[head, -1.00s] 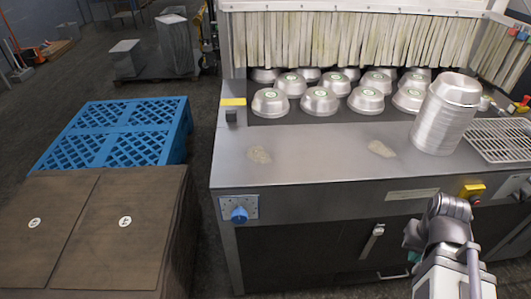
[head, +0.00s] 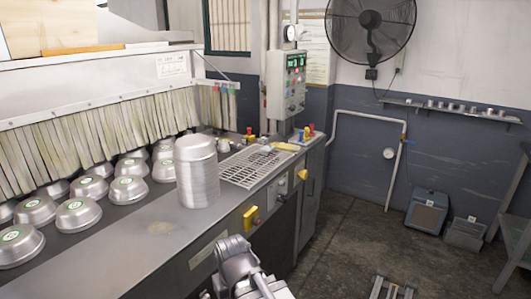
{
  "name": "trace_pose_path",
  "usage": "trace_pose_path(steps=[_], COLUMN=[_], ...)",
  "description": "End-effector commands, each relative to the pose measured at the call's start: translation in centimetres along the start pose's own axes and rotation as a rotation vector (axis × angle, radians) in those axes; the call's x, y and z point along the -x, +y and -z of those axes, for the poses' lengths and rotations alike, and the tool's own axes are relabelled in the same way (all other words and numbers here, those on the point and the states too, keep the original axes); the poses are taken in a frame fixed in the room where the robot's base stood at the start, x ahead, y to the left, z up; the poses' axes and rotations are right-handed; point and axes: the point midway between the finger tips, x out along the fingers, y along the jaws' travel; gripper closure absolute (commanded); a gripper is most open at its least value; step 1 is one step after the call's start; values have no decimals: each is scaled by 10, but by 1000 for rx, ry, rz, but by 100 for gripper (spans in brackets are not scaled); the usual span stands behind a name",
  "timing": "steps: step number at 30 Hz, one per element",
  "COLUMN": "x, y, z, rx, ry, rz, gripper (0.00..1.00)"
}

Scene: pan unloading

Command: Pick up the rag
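A flat yellow piece (head: 285,146) lies at the far right end of the machine top, past the metal grille. It may be the rag, but it is too small to tell. My arm rises at the bottom middle of the head view, in front of the counter's edge. My gripper's fingers do not show.
A tall stack of metal pans (head: 197,170) stands on the steel counter beside the grille (head: 248,166). Several upturned pans (head: 77,215) sit at the left under the strip curtain (head: 100,125). A control box (head: 286,85) stands behind. Floor (head: 350,235) at right is mostly open.

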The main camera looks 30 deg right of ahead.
Motion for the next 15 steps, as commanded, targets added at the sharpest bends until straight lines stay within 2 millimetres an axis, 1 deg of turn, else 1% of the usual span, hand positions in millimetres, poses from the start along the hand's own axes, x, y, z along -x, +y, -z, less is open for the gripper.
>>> trace_pose_path(steps=[11,15], x=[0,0], y=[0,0], z=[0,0], rx=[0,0], ry=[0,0], rz=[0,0], gripper=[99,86])
